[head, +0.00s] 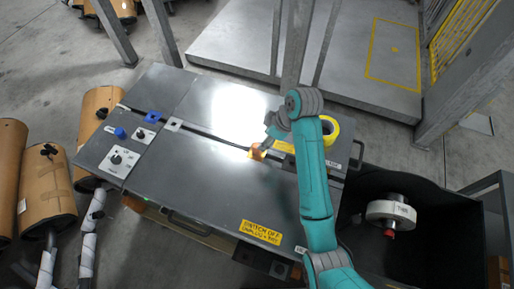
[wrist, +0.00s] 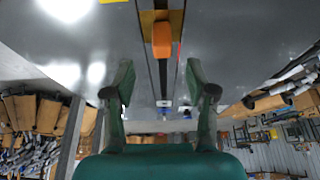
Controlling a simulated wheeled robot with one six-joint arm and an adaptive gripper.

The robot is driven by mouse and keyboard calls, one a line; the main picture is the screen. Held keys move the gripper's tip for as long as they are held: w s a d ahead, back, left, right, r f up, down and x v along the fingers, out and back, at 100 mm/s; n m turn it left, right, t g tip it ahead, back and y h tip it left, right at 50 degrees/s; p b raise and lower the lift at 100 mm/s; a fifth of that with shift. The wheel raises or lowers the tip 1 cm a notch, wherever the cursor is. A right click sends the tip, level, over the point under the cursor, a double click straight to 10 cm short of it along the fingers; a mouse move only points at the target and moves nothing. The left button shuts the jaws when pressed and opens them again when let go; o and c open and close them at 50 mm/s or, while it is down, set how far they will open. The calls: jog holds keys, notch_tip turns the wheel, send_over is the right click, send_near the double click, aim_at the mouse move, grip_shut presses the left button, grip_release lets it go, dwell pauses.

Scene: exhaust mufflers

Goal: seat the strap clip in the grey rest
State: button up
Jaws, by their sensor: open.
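An orange piece (head: 257,152), which looks like the strap clip, sits on a yellow-tan pad on the grey metal tabletop, over a dark strip. In the wrist view the orange piece (wrist: 162,40) lies ahead of my gripper (wrist: 158,66), roughly in line with the gap between the fingers. The fingers are spread with nothing between them, and neither visibly touches the piece. A small light-grey square (head: 173,124) farther left along the dark strip looks like the grey rest. It shows small in the wrist view (wrist: 163,103), with nothing clearly visible on it.
A blue square (head: 152,117), a blue knob (head: 120,133) and a dial panel (head: 118,160) are at the table's left end. A yellow tape roll (head: 331,129) stands close to my arm. A dark bin (head: 430,235) is at the right. The tabletop's middle is mostly clear.

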aim_at(257, 150)
jog(key=shift+x, duration=1.55)
jog(key=shift+x, duration=2.6)
jog(key=shift+s, duration=0.2)
grip_shut()
